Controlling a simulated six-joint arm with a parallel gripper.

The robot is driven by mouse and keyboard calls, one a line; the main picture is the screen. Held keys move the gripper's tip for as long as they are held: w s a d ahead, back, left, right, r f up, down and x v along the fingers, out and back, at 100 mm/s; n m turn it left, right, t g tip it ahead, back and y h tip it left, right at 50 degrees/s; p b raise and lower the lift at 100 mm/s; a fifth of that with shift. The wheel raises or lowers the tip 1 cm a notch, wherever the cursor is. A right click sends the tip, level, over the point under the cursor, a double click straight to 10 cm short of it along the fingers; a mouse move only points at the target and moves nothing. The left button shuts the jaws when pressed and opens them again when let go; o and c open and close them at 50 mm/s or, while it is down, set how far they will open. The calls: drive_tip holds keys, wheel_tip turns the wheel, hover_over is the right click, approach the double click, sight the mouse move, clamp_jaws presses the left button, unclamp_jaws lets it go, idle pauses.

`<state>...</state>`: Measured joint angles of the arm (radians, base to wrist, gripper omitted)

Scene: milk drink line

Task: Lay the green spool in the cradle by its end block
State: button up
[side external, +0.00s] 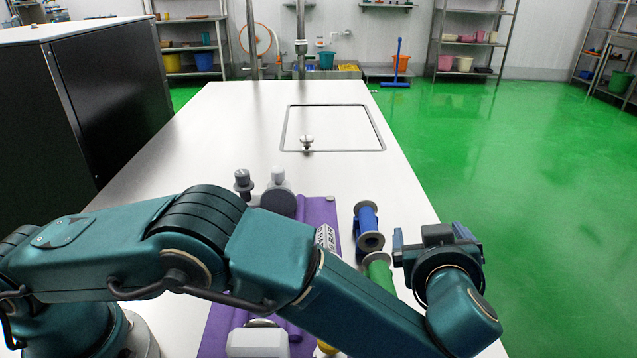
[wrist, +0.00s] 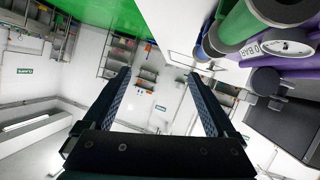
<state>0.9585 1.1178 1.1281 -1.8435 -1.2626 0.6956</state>
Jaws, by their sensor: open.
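The green spool (side external: 379,270) lies on the white table, partly hidden by my arm and gripper. In the wrist view its green barrel (wrist: 236,24) shows close at upper right, with a grey end flange. My gripper (side external: 432,236) is beside the spool, to its right, with its fingers pointing toward the far wall. In the wrist view the fingers (wrist: 160,82) are wide apart with nothing between them. I cannot clearly pick out the cradle or its end block; my arm covers part of the work area.
A blue spool (side external: 367,220) with grey flanges lies just beyond the green one. A purple mat (side external: 318,211) is left of the spools, with grey-capped items (side external: 243,184) at its far end and a white container (side external: 257,342) nearby. The far table (side external: 250,120) is mostly clear.

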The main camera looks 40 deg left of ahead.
drive_tip(key=w+r+m+t+h, duration=0.35)
drive_tip(key=r+h, duration=0.55)
drive_tip(key=r, duration=0.9)
drive_tip(key=s+a+m+g+h, duration=0.1)
drive_tip(key=s+a+m+g, duration=0.1)
drive_tip(key=s, duration=0.4)
drive_tip(key=s+a+f+m+g+h, duration=0.1)
drive_tip(key=s+a+m+g, duration=0.1)
drive_tip(key=s+a+m, duration=0.2)
drive_tip(key=s+a, duration=0.1)
drive_tip(key=s, duration=0.2)
drive_tip(key=shift+s+a+g, duration=0.25)
drive_tip(key=shift+a+g, duration=0.1)
drive_tip(key=s+a+f+g+y, duration=0.1)
drive_tip(key=s+a+f, duration=0.2)
drive_tip(key=s, duration=0.2)
drive_tip(key=s+a+f+g+y, duration=0.2)
drive_tip(key=s+a+f, duration=0.2)
drive_tip(key=s, duration=0.1)
drive_tip(key=s+a+f+g+y, duration=0.1)
drive_tip(key=s+a+f, duration=0.2)
drive_tip(key=s+f, duration=0.1)
drive_tip(key=shift+s+a+f+n+g, duration=0.1)
drive_tip(key=shift+s+a+n+g, duration=0.25)
drive_tip(key=shift+s, duration=0.35)
drive_tip(key=shift+c, duration=1.3)
